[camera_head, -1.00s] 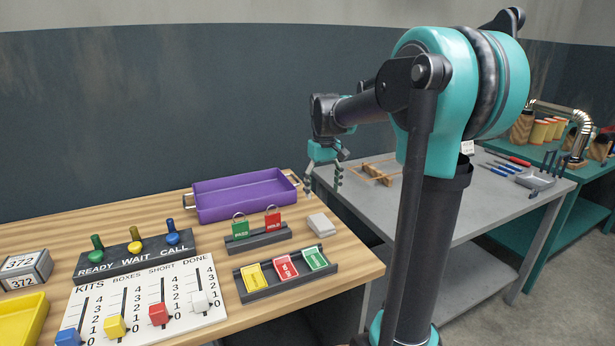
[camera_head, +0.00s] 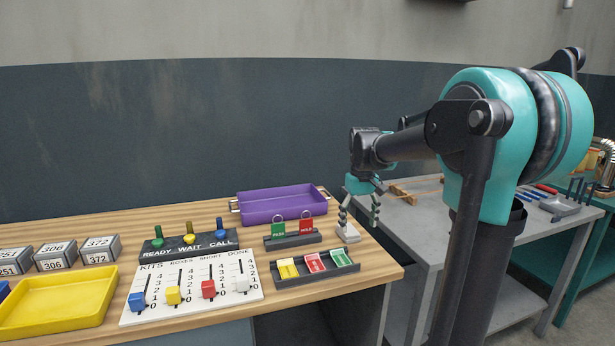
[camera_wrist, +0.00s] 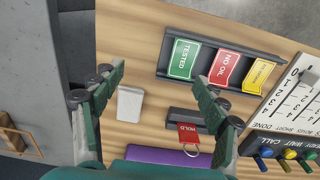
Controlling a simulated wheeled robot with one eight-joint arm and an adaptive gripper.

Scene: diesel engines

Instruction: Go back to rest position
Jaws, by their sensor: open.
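My gripper (camera_head: 360,212) hangs open and empty above the right end of the wooden table, fingers pointing down. In the wrist view my gripper (camera_wrist: 160,110) has its two green fingers spread apart, with nothing between them. Below it lies a small light grey block (camera_head: 347,232), which also shows in the wrist view (camera_wrist: 130,104). My gripper looks apart from the table and the things on it, though its exact height is hard to tell.
Near my gripper stand a purple tray (camera_head: 284,203), a red tag (camera_head: 306,229), and a dark card rack (camera_head: 332,272). A slider board (camera_head: 190,296) and yellow tray (camera_head: 60,306) lie farther left. A grey bench (camera_head: 418,225) stands right. The table's right edge is close.

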